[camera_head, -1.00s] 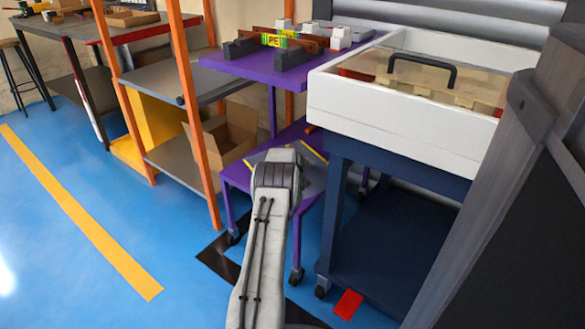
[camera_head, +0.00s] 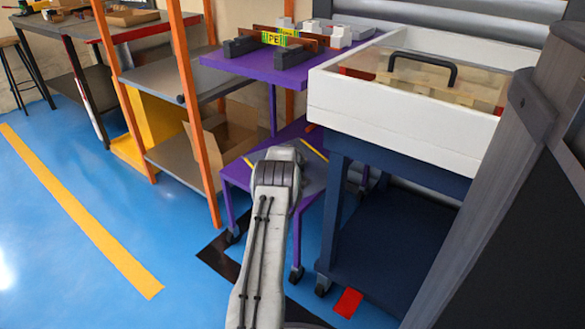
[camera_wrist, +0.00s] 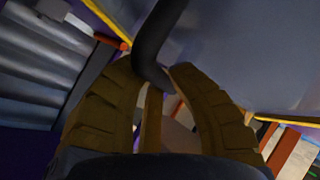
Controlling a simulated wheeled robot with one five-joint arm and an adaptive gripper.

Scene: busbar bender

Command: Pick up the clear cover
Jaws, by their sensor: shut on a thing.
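A grey see-through panel with yellow edges, which looks like the clear cover (camera_wrist: 235,60), fills the upper part of the wrist view. Its black curved handle (camera_wrist: 158,35) runs down between the brown finger pads of my gripper (camera_wrist: 155,72). The gripper is shut on this handle. In the head view the cover (camera_head: 312,178) shows at the lower level of the purple cart, with a yellow strip on either side of my arm. My arm hides its middle, the handle and the gripper there. I cannot tell whether the cover touches the shelf.
The purple cart top (camera_head: 255,66) above carries dark blocks and a PE-marked bar (camera_head: 283,39). To the right, a white tray (camera_head: 400,122) on a blue cart (camera_head: 345,200) has another black handle (camera_head: 423,68). Orange rack posts (camera_head: 200,115) stand left. Blue floor is clear farther left.

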